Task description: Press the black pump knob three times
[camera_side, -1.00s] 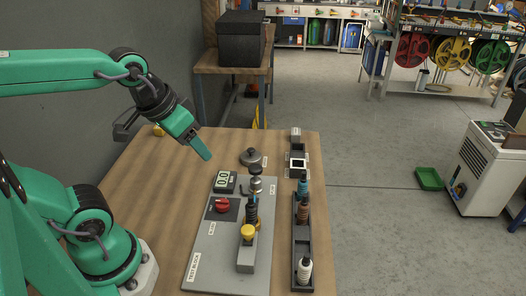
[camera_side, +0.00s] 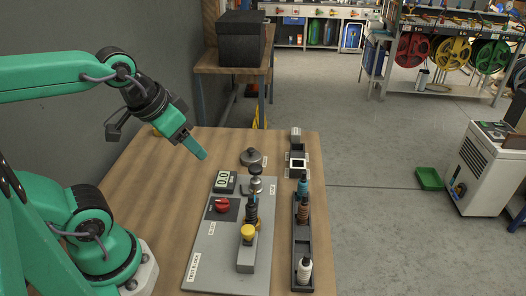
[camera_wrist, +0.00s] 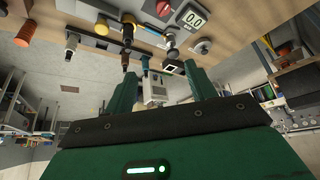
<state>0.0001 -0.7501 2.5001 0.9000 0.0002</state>
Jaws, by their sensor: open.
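A dark grey round piece with a short knob on top (camera_side: 250,157) sits on the table behind the grey test block board; it looks like the pump knob, though its label is too small to read. It also shows in the wrist view (camera_wrist: 203,47), beyond the right finger. My gripper (camera_side: 202,154) is up in the air to the left of this knob, apart from it and touching nothing. In the wrist view my two green fingers (camera_wrist: 161,85) stand wide apart with nothing held between them.
The grey board (camera_side: 205,258) carries a display reading 0.0 (camera_side: 225,182), a red knob (camera_side: 222,205) and a yellow-capped part (camera_side: 248,232). A dark rack (camera_side: 302,240) with several bottles stands to its right.

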